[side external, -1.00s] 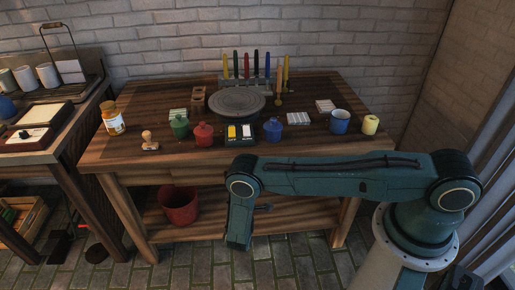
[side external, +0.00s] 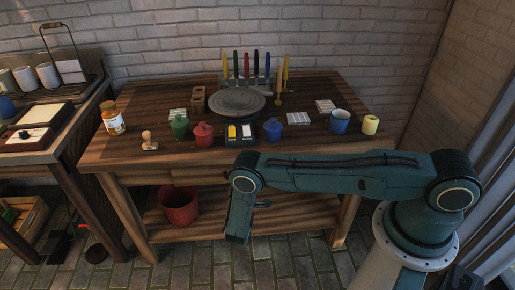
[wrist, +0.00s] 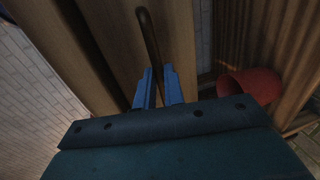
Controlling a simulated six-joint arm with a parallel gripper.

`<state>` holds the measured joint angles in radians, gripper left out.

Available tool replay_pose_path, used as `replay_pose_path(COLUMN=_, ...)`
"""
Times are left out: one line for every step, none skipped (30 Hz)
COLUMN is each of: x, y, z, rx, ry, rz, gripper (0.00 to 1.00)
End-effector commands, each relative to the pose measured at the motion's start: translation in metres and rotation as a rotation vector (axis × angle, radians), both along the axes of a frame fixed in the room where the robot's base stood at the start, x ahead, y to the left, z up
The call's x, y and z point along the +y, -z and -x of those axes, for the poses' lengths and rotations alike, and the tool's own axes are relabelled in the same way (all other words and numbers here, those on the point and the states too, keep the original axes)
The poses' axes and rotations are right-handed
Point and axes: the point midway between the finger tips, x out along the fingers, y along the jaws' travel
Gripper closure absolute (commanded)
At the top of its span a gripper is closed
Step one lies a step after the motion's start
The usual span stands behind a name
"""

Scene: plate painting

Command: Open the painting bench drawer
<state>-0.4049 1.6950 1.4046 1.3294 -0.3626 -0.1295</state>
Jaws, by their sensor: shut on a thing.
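The painting bench (side external: 120,160) stands against the brick wall in the side view. In the wrist view, the wooden drawer front (wrist: 180,50) faces my gripper, with a dark, slim curved handle (wrist: 148,35) on it. My gripper (wrist: 158,72) has its two blue fingers on either side of the handle's near end, shut on it. In the side view my own arm covers the drawer front and most of the gripper. How far the drawer stands out from the bench cannot be told.
A red bucket (side external: 179,207) stands on the bench's lower shelf, and it shows right of my fingers in the wrist view (wrist: 250,88). Paint pots, a turntable (side external: 237,102), a mug (side external: 339,121) and a jar (side external: 112,119) stand on the top. The paved floor in front is clear.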

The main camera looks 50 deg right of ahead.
Motion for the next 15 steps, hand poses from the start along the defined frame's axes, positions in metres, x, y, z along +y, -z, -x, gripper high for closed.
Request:
replay_pose_path(x=0.001, y=0.0, z=0.0, rx=0.0, ry=-0.001, rz=0.0, gripper=1.0)
replay_pose_path(x=0.002, y=0.0, z=0.001, rx=0.0, ry=-0.001, rz=0.0, gripper=1.0)
replay_pose_path(x=0.003, y=0.0, z=0.002, rx=0.0, ry=-0.001, rz=0.0, gripper=1.0)
replay_pose_path(x=0.004, y=0.0, z=0.003, rx=-0.001, ry=-0.002, rz=0.0, gripper=1.0)
replay_pose_path(x=0.005, y=0.0, z=0.004, rx=-0.001, ry=-0.003, rz=0.0, gripper=1.0)
replay_pose_path(x=0.007, y=0.0, z=0.005, rx=0.0, ry=-0.003, rz=0.001, gripper=1.0)
replay_pose_path(x=0.009, y=0.0, z=0.007, rx=0.0, ry=-0.003, rz=0.002, gripper=1.0)
replay_pose_path(x=0.011, y=0.0, z=0.009, rx=0.0, ry=-0.003, rz=0.002, gripper=1.0)
replay_pose_path(x=0.014, y=0.0, z=0.012, rx=0.0, ry=-0.003, rz=0.002, gripper=1.0)
replay_pose_path(x=0.017, y=0.0, z=0.015, rx=0.0, ry=-0.004, rz=0.001, gripper=1.0)
replay_pose_path(x=0.02, y=0.0, z=0.018, rx=0.001, ry=-0.006, rz=0.002, gripper=1.0)
replay_pose_path(x=0.024, y=0.0, z=0.022, rx=0.0, ry=-0.004, rz=0.001, gripper=1.0)
replay_pose_path(x=0.028, y=0.0, z=0.025, rx=0.0, ry=-0.006, rz=0.003, gripper=1.0)
replay_pose_path(x=0.032, y=0.0, z=0.029, rx=0.001, ry=-0.006, rz=0.003, gripper=1.0)
replay_pose_path(x=0.037, y=0.0, z=0.034, rx=-0.001, ry=-0.006, rz=0.003, gripper=1.0)
